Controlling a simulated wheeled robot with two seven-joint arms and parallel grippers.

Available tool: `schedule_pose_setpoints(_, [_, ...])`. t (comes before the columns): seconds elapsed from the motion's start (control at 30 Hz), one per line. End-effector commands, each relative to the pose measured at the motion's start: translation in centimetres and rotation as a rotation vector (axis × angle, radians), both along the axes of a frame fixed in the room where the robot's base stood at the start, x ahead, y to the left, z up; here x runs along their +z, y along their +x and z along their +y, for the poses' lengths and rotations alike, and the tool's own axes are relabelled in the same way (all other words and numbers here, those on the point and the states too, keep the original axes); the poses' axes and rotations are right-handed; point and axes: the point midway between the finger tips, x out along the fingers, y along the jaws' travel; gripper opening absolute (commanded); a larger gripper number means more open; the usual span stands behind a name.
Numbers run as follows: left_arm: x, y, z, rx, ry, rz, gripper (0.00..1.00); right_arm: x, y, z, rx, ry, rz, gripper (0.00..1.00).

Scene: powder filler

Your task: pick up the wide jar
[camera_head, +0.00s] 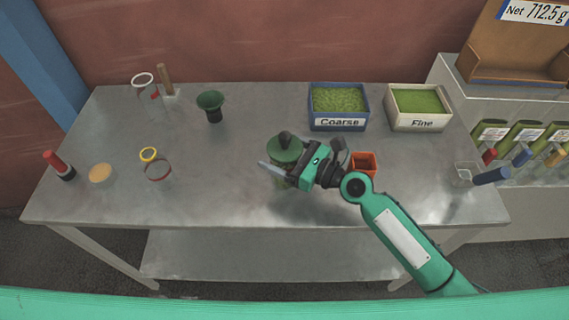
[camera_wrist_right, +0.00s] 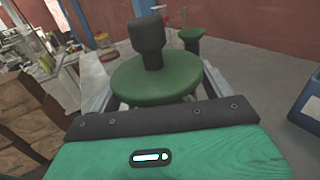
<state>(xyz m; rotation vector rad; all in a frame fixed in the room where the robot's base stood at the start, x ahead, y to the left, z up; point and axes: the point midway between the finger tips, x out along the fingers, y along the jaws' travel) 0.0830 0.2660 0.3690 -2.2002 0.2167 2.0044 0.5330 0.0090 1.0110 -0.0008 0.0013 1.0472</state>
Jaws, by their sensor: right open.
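A wide jar with a round green lid (camera_head: 285,149) and a dark knob stands near the middle of the metal table. Its lid also shows large in the right wrist view (camera_wrist_right: 155,80). My right gripper (camera_head: 280,170) is open at the near side of the jar. In the wrist view its grey fingers lie to the left and right of the lid, with the lid between them. The palm hides the jar's lower part, so I cannot tell whether the fingers touch it. My left gripper is not in view.
A blue Coarse bin (camera_head: 338,125) and a cream Fine bin (camera_head: 417,125) stand at the back right. An orange-red cup (camera_head: 363,160) is just right of my gripper. A green funnel-like piece (camera_head: 210,101) and a clear ringed vessel (camera_head: 156,168) stand left. The front table strip is clear.

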Motion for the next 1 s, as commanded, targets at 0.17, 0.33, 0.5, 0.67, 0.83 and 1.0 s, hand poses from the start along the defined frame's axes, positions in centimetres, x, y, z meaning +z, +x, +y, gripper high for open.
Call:
schedule_pose_setpoints(0.17, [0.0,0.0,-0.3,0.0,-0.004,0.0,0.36,0.0,0.2,0.2,0.0,0.0,0.0,0.82])
schedule_pose_setpoints(0.33, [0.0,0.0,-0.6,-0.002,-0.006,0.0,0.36,0.0,0.1,0.2,0.0,0.0,0.0,0.66])
schedule_pose_setpoints(0.5, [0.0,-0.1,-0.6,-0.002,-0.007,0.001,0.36,0.0,0.1,0.2,0.0,0.0,0.0,0.35])
schedule_pose_setpoints(0.67, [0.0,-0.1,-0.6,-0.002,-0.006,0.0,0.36,0.0,0.1,0.2,-0.001,0.001,-0.001,0.35])
schedule_pose_setpoints(0.83, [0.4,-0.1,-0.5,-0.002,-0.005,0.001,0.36,0.9,0.1,0.2,0.0,0.003,-0.001,0.35])
schedule_pose_setpoints(1.0, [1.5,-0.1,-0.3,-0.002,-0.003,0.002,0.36,4.0,0.1,0.2,0.0,0.004,-0.005,0.35])
